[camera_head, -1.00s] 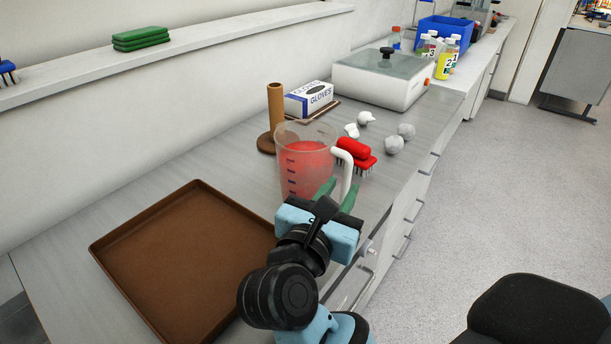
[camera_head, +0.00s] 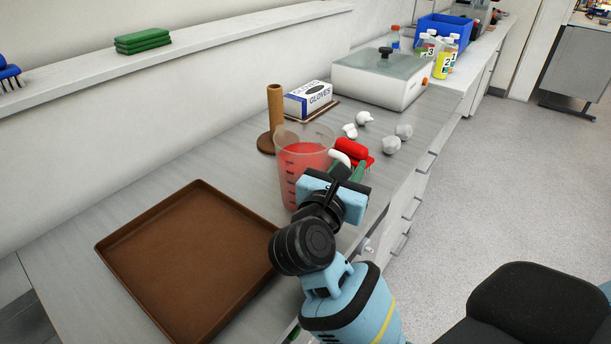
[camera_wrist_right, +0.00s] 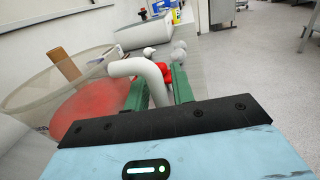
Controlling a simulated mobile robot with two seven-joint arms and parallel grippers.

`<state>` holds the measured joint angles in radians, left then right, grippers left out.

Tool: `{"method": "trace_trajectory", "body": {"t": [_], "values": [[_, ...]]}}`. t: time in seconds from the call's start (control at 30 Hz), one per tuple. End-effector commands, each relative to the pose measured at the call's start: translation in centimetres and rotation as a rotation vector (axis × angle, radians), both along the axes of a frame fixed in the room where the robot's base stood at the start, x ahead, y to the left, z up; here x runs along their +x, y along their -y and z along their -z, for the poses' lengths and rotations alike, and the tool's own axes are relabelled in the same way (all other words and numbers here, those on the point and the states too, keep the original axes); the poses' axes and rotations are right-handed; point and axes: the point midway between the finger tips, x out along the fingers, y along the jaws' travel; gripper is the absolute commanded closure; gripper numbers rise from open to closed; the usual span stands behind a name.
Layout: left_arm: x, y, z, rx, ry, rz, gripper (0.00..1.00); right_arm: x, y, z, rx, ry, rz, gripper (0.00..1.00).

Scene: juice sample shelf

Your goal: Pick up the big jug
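The big jug (camera_head: 290,165) is a clear, graduated vessel with red liquid, standing upright on the grey bench beside the tray. Its white handle (camera_wrist_right: 155,80) faces my right gripper. My right gripper (camera_head: 350,172) is at the handle, low on the jug's right side. In the wrist view, the green fingers of my right gripper (camera_wrist_right: 160,95) stand on either side of the handle. A narrow gap shows between handle and right finger, so the gripper looks open around it. In the head view the gripper body hides the lower handle. My left gripper is not in view.
A brown tray (camera_head: 121,242) lies left of the jug. A brown upright holder (camera_head: 275,105) stands behind it. A glove box (camera_head: 308,97) and lidded box (camera_head: 375,75) stand farther back.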

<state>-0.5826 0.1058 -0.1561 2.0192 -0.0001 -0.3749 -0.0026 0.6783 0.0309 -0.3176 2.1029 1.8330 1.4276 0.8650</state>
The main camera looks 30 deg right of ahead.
Motion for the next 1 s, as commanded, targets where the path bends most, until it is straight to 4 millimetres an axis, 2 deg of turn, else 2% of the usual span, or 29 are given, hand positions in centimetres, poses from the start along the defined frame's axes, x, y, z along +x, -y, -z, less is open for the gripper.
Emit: {"method": "trace_trajectory", "body": {"t": [0.07,0.2,0.27,0.77,0.87,1.0], "values": [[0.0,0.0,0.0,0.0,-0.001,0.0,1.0,0.0,0.0,0.0,0.0,0.0,0.0,0.76],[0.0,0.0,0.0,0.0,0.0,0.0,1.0,0.0,0.0,0.0,0.0,0.0,0.0,0.94],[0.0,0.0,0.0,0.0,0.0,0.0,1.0,0.0,0.0,0.0,0.0,0.0,0.0,1.0],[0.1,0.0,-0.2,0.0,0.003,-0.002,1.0,0.0,-0.1,-0.3,0.0,0.006,-0.001,1.0],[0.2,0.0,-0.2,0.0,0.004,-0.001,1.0,0.0,-0.1,-1.1,0.002,0.009,-0.001,1.0],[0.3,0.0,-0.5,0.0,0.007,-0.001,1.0,0.0,-0.1,-3.4,0.003,0.012,-0.001,1.0]]}}
